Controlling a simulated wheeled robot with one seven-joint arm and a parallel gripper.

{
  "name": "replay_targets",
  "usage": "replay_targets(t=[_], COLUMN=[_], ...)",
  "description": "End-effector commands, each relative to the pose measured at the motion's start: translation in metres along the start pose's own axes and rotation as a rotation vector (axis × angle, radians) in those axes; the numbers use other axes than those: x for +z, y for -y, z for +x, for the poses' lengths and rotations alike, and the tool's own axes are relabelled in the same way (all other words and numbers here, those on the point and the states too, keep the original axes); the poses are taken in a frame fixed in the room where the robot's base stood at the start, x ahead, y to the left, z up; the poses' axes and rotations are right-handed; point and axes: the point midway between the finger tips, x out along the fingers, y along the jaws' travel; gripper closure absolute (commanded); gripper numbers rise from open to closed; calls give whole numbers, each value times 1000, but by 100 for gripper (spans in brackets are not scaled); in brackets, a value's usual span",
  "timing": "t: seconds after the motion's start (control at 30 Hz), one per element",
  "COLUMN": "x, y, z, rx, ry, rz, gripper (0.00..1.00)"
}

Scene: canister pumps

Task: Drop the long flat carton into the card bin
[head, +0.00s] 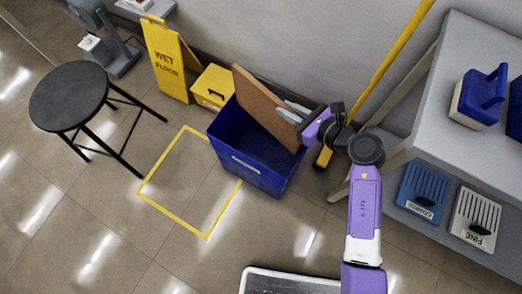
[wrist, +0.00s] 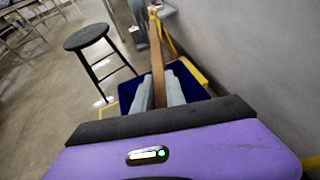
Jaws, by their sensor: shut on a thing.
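The long flat carton (head: 264,107) is a brown slab, tilted, with its lower part inside the blue card bin (head: 251,171) and its upper edge above the rim. My gripper (head: 296,112) is shut on the carton's right end, over the right side of the bin. In the wrist view the carton (wrist: 156,55) shows edge-on between my two grey fingers (wrist: 158,90), with the blue bin (wrist: 127,92) below and around them. The bin's floor and the carton's lower edge are hidden.
A yellow floor outline (head: 160,172) lies left of the bin. A black stool (head: 72,97), a wet floor sign (head: 168,60) and a yellow box (head: 212,87) stand nearby. A grey shelf unit (head: 450,130) is at right, and a yellow pole (head: 385,75) leans behind my arm.

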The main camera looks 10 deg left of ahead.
Motion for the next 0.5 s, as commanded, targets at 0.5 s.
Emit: replay_targets(t=[0.5], x=[-48], y=[0], z=[20], rx=[0], ry=[1], rz=[0], gripper=[100])
